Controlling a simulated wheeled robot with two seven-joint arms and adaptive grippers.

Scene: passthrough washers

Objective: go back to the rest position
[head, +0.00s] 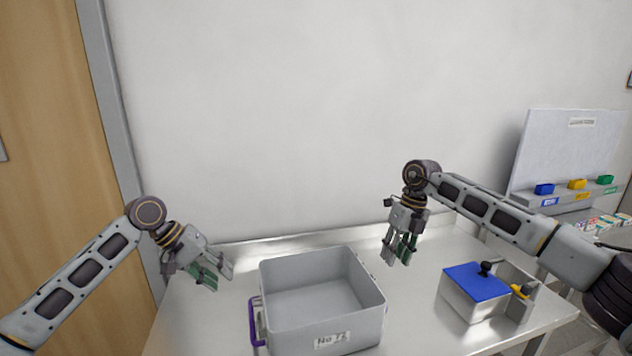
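My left gripper (212,279) is in the head view, to the left of a grey bin and above the table's left part. Its fingers are apart, with nothing between them. My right gripper (399,256) points down above the table, behind and to the right of the bin. Its fingers show a gap and hold nothing that I can see. Both grippers are clear of the bin.
The open grey bin (371,312) with a "No 72" label looks empty inside; a purple handle (252,322) is at its left. A blue-topped box (477,281) with a black knob stands at right on the metal table (420,318). A whiteboard (568,150) stands far right.

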